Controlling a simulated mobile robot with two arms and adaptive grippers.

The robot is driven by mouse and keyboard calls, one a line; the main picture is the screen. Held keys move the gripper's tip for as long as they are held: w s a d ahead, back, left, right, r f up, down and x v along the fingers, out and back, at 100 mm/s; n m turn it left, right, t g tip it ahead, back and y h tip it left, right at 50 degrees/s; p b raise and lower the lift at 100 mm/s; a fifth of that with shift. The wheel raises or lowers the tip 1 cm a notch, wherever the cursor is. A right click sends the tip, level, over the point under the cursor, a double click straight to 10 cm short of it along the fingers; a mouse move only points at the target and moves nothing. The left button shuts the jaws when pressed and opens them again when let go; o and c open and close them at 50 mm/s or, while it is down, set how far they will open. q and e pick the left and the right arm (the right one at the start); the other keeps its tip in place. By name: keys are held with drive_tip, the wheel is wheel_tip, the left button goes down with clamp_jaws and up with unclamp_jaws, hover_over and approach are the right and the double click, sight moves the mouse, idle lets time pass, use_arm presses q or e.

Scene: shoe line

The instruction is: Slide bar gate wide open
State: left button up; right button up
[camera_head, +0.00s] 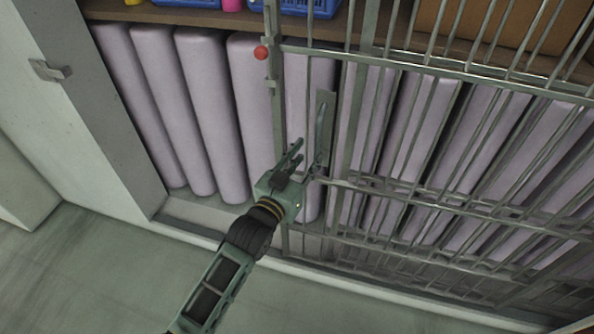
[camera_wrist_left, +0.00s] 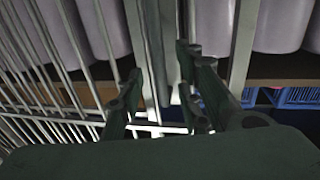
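The bar gate (camera_head: 440,195) is a grey metal grid across the middle and right of the head view. Its left edge stands well to the right of the grey side post (camera_head: 95,115), leaving a barless gap. An upright handle (camera_head: 321,130) on a flat plate sits near the gate's left edge. My left gripper (camera_head: 296,153) is just left of the handle, fingers pointing up toward it. In the left wrist view my left gripper (camera_wrist_left: 160,95) has its fingers apart, with upright metal showing between or behind them. I cannot tell whether it touches the handle. My right gripper is not in view.
Several pale purple rolls (camera_head: 205,110) stand behind the gate and in the gap. A shelf (camera_head: 200,17) above holds blue crates (camera_head: 300,6) and a cardboard box (camera_head: 500,30). The floor (camera_head: 110,280) in front is clear.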

use_arm(q)
drive_tip(key=v, duration=0.5)
drive_tip(key=shift+s, duration=0.1)
idle(0.3)
drive_tip(key=s+a+f+g+y, duration=0.1)
drive_tip(key=a+f, duration=0.1)
drive_tip(key=f, duration=0.5)
drive_tip(key=s+a+f+n+g+y, duration=0.1)
drive_tip(key=a+f, duration=0.1)
drive_tip(key=f, duration=0.6)
drive_tip(key=s+a+f+g+y, duration=0.1)
drive_tip(key=a+f+g+y, duration=0.15)
drive_tip(key=f, duration=0.45)
drive_tip(key=s+a+f+n+g+y, duration=0.1)
drive_tip(key=s+a+f, duration=0.2)
drive_tip(key=s+f, duration=0.35)
drive_tip(key=s+a+f+g, duration=0.1)
drive_tip(key=s+a+f, duration=0.2)
drive_tip(key=f, duration=0.6)
drive_tip(key=s+a+f+g+y, duration=0.1)
drive_tip(key=s+a+f, duration=0.3)
drive_tip(key=s, duration=0.8)
drive_tip(key=s+a+f+n+g+y, duration=0.1)
drive_tip(key=s+a+f+g, duration=0.3)
drive_tip(key=s+f, duration=0.4)
drive_tip(key=s+a+f+g+y, duration=0.1)
drive_tip(key=s+a+f+g, duration=0.2)
drive_tip(key=s+f, duration=0.4)
drive_tip(key=s+a, duration=0.1)
drive_tip(key=s, duration=0.8)
